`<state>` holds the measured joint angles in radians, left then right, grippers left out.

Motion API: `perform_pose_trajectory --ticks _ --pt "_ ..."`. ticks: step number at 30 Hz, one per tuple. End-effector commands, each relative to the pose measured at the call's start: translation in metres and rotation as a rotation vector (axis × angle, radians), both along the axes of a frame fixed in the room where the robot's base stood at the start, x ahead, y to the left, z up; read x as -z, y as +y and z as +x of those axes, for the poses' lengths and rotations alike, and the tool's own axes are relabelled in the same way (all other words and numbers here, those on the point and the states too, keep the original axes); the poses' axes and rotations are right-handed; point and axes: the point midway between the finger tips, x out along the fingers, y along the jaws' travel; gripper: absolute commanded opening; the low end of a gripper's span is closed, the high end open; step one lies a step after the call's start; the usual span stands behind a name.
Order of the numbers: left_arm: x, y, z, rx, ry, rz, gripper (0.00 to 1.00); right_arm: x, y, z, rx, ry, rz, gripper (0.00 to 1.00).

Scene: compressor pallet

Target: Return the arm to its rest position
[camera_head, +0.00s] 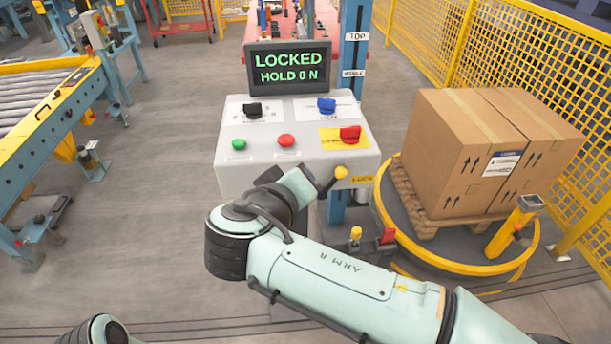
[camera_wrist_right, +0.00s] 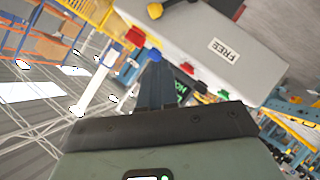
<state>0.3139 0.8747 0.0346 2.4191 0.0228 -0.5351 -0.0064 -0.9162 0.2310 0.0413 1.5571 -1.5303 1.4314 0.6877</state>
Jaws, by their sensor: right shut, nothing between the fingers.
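My right arm (camera_head: 345,280), marked "ARM R", reaches in from the lower right in the head view. Its wrist is bent in front of the control box (camera_head: 230,178), and I cannot make out its fingers there. In the right wrist view the right gripper (camera_wrist_right: 156,72) is shut and empty. It points toward the box, whose side (camera_wrist_right: 250,62) carries a "FREE" label. I cannot tell whether the fingertips touch the box. A small part of my left arm (camera_head: 100,332) shows at the bottom left; its gripper is out of view.
The box carries black, blue and red switches, green and red buttons and a yellow-knobbed lever (camera_head: 341,173). Its screen (camera_head: 288,67) reads "LOCKED HOLD 0 N". Cartons (camera_head: 462,155) stand on a turntable at right, before a yellow fence. A conveyor (camera_head: 50,105) is at left; floor between is clear.

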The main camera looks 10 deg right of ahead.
Motion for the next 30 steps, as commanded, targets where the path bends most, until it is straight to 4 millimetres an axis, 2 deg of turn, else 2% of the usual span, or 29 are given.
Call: perform_pose_trajectory --ticks 10,12,14,17,20,21,23,24,26,27,30 --pt "0.000 0.000 0.000 0.000 0.000 0.000 0.43 0.001 0.000 0.001 -0.001 0.001 0.000 0.00" --pt "0.000 0.000 0.000 0.000 0.000 0.000 0.43 0.008 0.001 0.003 -0.009 0.018 -0.004 0.00" --pt "0.000 0.000 0.000 0.000 0.000 0.000 0.43 0.024 0.004 0.006 -0.027 0.054 -0.009 0.00" --pt "0.000 0.000 0.000 0.000 -0.001 0.000 0.43 0.073 0.010 0.015 -0.083 0.169 -0.014 0.00" --pt "0.000 0.000 0.000 0.000 -0.001 0.000 0.43 0.147 0.016 0.019 -0.156 0.335 0.008 0.00" --pt "0.000 0.000 0.000 0.000 -0.001 0.000 0.43 0.178 0.017 0.017 -0.184 0.407 0.027 0.00" --pt "0.000 0.000 0.000 0.000 -0.001 0.000 0.43 0.224 0.018 0.012 -0.221 0.511 0.068 0.00" --pt "0.000 0.000 0.000 0.000 -0.001 0.000 0.43 0.256 0.017 0.005 -0.240 0.580 0.104 0.00" --pt "0.000 0.000 0.000 0.000 -0.001 0.000 0.43 0.300 0.016 -0.007 -0.263 0.677 0.169 0.00" --pt "0.000 0.000 0.000 0.000 -0.001 0.000 0.43 0.330 0.014 -0.017 -0.272 0.740 0.224 0.00" --pt "0.000 0.000 0.000 0.000 -0.001 0.000 0.43 0.400 0.009 -0.051 -0.269 0.880 0.393 0.00"
